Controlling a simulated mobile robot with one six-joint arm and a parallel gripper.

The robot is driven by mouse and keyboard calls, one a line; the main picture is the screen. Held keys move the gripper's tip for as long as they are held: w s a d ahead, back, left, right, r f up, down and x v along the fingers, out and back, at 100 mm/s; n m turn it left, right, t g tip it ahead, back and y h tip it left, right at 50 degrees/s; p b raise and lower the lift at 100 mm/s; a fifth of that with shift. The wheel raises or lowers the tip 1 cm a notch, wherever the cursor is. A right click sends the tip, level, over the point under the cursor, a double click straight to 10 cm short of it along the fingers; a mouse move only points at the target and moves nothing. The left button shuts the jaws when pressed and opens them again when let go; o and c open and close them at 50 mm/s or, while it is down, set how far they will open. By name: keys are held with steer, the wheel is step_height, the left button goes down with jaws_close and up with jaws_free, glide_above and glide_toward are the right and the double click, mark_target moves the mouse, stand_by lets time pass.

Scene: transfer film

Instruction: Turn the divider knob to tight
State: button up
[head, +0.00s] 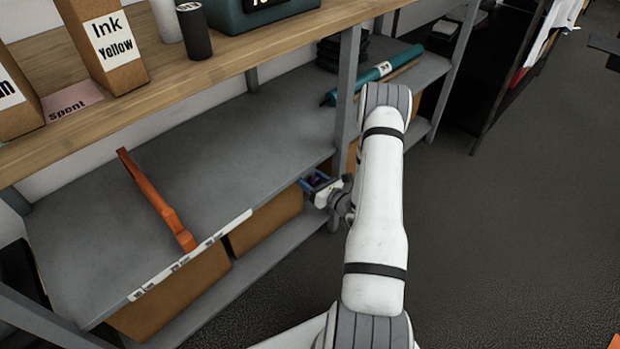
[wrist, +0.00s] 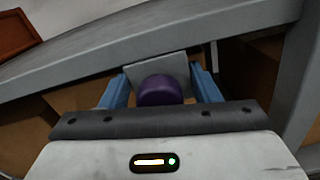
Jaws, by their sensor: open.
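A purple knob (wrist: 160,90) with a rounded front shows in the wrist view, in front of a small grey plate (wrist: 158,67) at the shelf edge. My gripper (wrist: 160,76) has its two blue fingers apart, one on each side of the knob. Gaps show between the fingers and the knob, and the gripper body hides its lower part. In the head view my gripper (head: 318,184) is at the front edge of the lower shelf, by the upright post. I cannot read any marking for tight. An orange divider-like bar (head: 158,200) lies across the shelf, left of my gripper.
The grey shelf (head: 100,245) is mostly bare and has a label strip (head: 190,256) on its front edge. A grey post (head: 347,85) stands close behind my gripper. Cardboard boxes (head: 265,220) sit below. A teal tube (head: 375,72) lies farther right. Floor at right is clear.

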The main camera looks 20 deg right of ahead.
mark_target(317, 184)
steer(key=p+v, duration=0.1)
steer(key=v, duration=0.6)
steer(key=shift+s+d+p, duration=0.1)
steer(key=shift+s+p, duration=0.1)
steer(key=shift+p, duration=0.15)
steer(key=shift+s, duration=0.15)
